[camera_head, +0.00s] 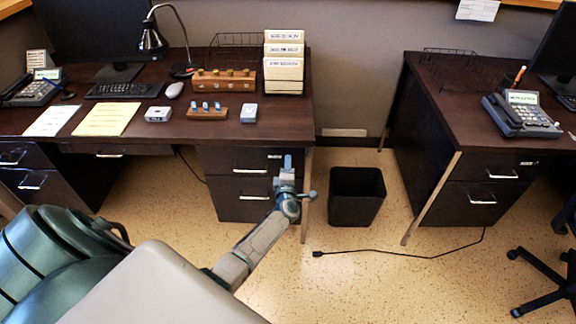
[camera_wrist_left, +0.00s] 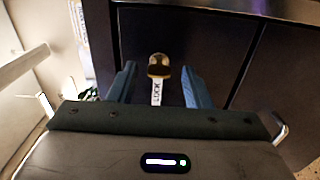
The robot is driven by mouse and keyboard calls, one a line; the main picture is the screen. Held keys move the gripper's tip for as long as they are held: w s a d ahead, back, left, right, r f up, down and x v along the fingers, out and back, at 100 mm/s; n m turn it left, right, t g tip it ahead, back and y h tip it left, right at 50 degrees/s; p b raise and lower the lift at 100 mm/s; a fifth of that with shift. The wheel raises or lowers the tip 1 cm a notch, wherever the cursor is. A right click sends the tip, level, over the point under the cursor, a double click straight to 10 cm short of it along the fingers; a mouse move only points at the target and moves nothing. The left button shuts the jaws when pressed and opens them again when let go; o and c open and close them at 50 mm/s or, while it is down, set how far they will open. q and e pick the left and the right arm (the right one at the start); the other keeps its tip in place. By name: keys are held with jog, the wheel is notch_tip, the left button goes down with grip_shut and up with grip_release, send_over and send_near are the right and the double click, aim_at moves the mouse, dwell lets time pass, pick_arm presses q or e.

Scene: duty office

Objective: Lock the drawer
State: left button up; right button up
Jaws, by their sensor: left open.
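The dark drawer (camera_head: 232,158) is the upper one in the right pedestal of the left desk, and it looks closed. In the left wrist view a brass lock piece (camera_wrist_left: 159,66) is on the dark front (camera_wrist_left: 215,40), with a white tag (camera_wrist_left: 156,93) reading "LOCK" below it. My left gripper (camera_head: 287,162) is in front of the drawer's right end. Its two blue fingers are spread on either side of the brass piece and tag, with gaps to both (camera_wrist_left: 158,86). Whether a key is in the lock is not clear. My right gripper is not in view.
A black waste bin (camera_head: 356,196) stands on the floor between the desks. A black cable (camera_head: 400,254) lies in front of the right desk (camera_head: 420,110). The left desktop (camera_head: 160,115) holds a lamp, keyboard, papers and wooden holders. An office chair (camera_head: 548,275) is at the right edge.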

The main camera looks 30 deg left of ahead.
pick_arm(q)
jog(key=v, duration=1)
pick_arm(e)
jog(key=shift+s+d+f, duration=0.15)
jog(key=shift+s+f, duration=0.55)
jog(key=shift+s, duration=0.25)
pick_arm(q)
jog(key=shift+w, duration=0.1)
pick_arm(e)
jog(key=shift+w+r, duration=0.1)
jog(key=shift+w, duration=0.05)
